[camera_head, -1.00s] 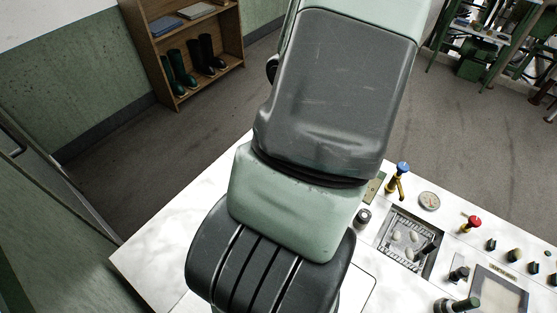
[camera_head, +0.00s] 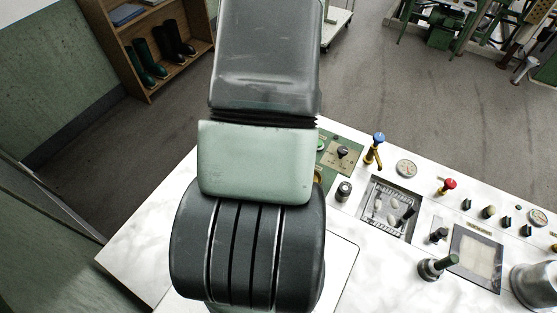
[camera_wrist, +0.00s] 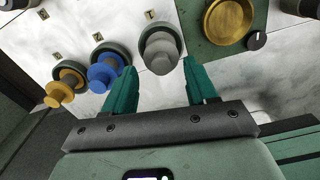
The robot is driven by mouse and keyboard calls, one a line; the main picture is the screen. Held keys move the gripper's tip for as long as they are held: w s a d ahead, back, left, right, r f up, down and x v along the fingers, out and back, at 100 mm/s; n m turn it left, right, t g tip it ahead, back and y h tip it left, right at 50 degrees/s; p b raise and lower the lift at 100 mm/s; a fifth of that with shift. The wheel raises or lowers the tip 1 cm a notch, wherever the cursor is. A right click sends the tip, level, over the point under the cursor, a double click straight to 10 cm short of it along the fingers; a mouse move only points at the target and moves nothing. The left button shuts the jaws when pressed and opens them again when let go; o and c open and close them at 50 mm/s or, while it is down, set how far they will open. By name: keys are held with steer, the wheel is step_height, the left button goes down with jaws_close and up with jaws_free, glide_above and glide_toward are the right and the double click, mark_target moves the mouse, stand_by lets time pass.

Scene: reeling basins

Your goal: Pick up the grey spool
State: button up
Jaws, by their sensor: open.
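The grey spool (camera_wrist: 160,52) stands on a round dark base on the white top in the wrist view. A blue spool (camera_wrist: 105,72) and a yellow spool (camera_wrist: 66,83) stand to its left in a row. My gripper (camera_wrist: 159,70) is open, with teal fingers spread to the left and right of the grey spool's lower part in the picture. Nothing is held. I cannot tell how far the fingertips are from the spool in depth. In the head view my arm hides the gripper, and I cannot make out the spools.
A brass dish (camera_wrist: 229,18) on a green plate and a black knob (camera_wrist: 256,40) are right of the grey spool. In the head view, a blue-topped valve (camera_head: 376,147), a red knob (camera_head: 448,186), a recessed basin (camera_head: 477,256) and a grey metal vessel (camera_head: 537,284) occupy the bench's right side.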

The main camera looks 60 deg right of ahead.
step_height(320, 180, down, 2)
steer(key=shift+s+d+f, duration=0.15)
steer(key=shift+f, duration=0.95)
steer(key=shift+c, duration=0.5)
steer(key=c, duration=0.7)
steer(key=shift+r, duration=0.15)
